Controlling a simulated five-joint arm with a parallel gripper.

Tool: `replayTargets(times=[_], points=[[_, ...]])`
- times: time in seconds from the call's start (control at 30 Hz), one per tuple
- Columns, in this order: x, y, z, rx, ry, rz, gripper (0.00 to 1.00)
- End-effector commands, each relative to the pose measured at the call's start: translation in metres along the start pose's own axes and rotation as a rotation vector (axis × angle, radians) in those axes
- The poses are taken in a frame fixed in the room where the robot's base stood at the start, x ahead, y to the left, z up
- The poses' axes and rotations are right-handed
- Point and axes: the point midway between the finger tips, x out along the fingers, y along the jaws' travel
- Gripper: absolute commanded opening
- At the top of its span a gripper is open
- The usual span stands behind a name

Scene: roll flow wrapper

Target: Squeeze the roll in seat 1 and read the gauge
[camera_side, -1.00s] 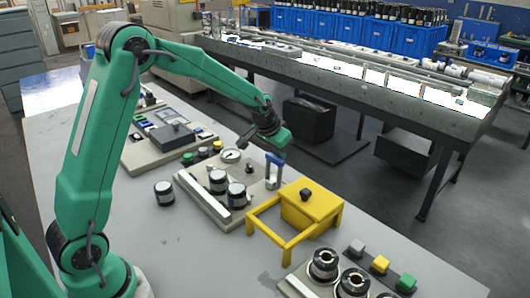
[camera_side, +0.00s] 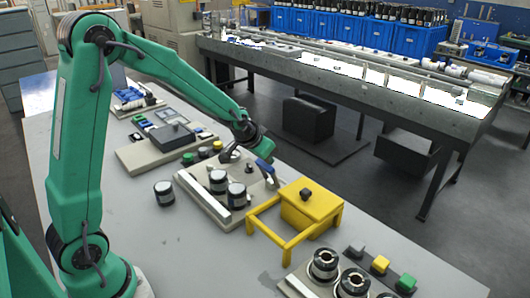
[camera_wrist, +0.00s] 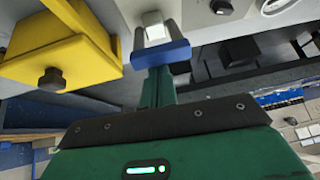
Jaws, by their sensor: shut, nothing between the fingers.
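My gripper (camera_side: 263,152) is shut and empty. In the side view it is low over the far side of the grey squeeze fixture (camera_side: 204,200), at the blue-handled lever (camera_side: 265,168). The lever leans. In the wrist view the blue handle (camera_wrist: 160,53) lies across the tip of my green fingers (camera_wrist: 157,88) and appears to touch them. Two dark rolls with white tops, one (camera_side: 218,181) behind the other (camera_side: 237,195), stand upright on the fixture. Which is in seat 1 I cannot tell. The gauge (camera_wrist: 283,4) shows only partly at the wrist view's top edge; its reading is not visible.
A yellow guard box (camera_side: 311,206) with a black knob stands right beside the lever. A loose roll (camera_side: 164,193) stands left of the fixture. Black ring-shaped parts (camera_side: 325,264) sit at the front right. The table is bare at the front middle.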

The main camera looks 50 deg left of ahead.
Motion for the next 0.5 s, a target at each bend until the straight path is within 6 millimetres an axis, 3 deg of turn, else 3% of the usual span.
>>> replayTargets(times=[0.03, 0.5], points=[[0.0019, 0.0003, 0.0136, -0.001, -0.035, 0.002, 0.0], [0.0026, -0.0005, 0.0168, -0.002, -0.04, 0.002, 0.0]])
